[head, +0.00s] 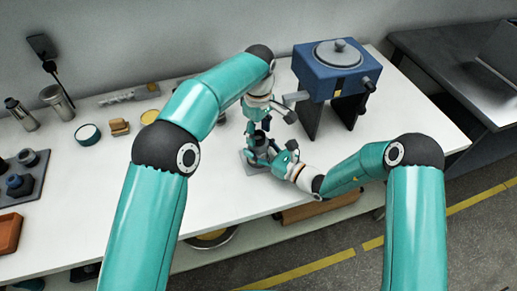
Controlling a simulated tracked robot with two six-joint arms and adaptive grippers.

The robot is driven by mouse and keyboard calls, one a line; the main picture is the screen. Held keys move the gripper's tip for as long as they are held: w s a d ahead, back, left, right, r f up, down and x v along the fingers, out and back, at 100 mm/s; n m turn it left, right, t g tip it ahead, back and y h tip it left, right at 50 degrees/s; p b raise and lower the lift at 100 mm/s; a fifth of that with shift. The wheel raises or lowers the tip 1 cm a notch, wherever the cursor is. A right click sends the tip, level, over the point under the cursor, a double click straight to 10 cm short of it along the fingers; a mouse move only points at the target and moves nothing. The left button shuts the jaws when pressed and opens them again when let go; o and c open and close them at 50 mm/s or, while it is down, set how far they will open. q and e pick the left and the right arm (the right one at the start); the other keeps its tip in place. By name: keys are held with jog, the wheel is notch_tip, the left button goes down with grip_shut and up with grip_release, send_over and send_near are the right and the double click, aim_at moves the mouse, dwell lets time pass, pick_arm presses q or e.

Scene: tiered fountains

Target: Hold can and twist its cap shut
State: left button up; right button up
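A small dark can (258,141) appears to stand upright on a grey mat (249,167) near the table's front edge, largely hidden by my grippers. My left gripper (257,126) points down from above at the can's top. My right gripper (272,154) reaches in from the right, low beside the can's body. The fingers of both overlap the can in the head view, and they are too small to tell whether they are closed on it. The cap cannot be made out apart from the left gripper.
A blue box-shaped machine (328,73) with a round grey lid stands at the back right. Table left of the mat is clear.

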pick_arm(q)
jog(key=shift+o, duration=1.3)
